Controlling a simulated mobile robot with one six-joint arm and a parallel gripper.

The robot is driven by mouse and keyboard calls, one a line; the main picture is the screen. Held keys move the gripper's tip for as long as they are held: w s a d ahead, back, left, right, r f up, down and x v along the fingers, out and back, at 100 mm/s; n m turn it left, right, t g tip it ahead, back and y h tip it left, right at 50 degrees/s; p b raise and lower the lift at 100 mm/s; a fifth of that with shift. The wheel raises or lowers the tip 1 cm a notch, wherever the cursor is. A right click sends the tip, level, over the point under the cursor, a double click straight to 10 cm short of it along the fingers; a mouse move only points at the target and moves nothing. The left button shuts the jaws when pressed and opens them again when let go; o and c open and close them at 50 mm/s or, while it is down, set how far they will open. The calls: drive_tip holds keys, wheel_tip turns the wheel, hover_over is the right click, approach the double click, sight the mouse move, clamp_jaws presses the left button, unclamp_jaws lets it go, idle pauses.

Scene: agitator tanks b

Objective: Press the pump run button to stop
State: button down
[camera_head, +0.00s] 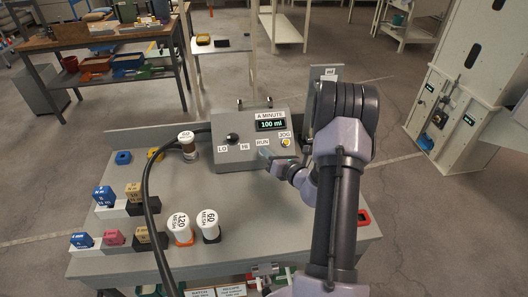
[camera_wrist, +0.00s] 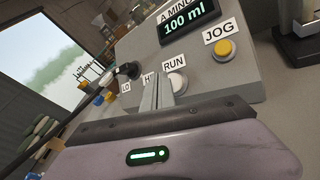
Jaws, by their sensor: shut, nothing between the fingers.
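The grey pump control box (camera_head: 234,158) stands at the back of the bench, with a display reading 100 ml (camera_head: 270,125). In the wrist view, the pale round run button (camera_wrist: 177,82) sits under the RUN label (camera_wrist: 174,62). The yellow JOG button (camera_wrist: 223,49) is to its right, and the black knob (camera_wrist: 128,69) is to its left between LO and HI. My gripper (camera_wrist: 158,92) is shut and empty. Its fingertips are just left of the run button in the wrist view; I cannot tell whether they touch it.
The grey bench (camera_head: 270,225) holds jars labelled 120 mesh (camera_head: 179,226) and 60 mesh (camera_head: 208,223), and several blue, pink and yellow blocks at the left. A black hose (camera_head: 147,205) runs down the bench left of the box. The bench's middle is clear.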

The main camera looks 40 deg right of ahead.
drive_tip(key=shift+f, duration=0.1)
drive_tip(key=shift+w+d+f, duration=0.1)
drive_tip(key=shift+w+f, duration=0.15)
drive_tip(key=shift+w+d+f+b, duration=0.15)
drive_tip(key=shift+w+f+b, duration=0.1)
drive_tip(key=shift+f+b, duration=0.15)
idle(0.7)
drive_tip(key=shift+s+r, duration=0.1)
drive_tip(key=shift+r, duration=0.1)
drive_tip(key=shift+s+a+r+p, duration=0.25)
drive_tip(key=shift+s+r+p, duration=0.15)
drive_tip(key=shift+r+p, duration=0.15)
drive_tip(key=shift+r, duration=0.1)
drive_tip(key=s+r+p, duration=0.1)
drive_tip(key=a+r, duration=0.1)
drive_tip(key=s+r+p, duration=0.1)
drive_tip(key=shift+s+a+r+p, duration=0.3)
drive_tip(key=shift+a+r, duration=0.05)
idle(0.5)
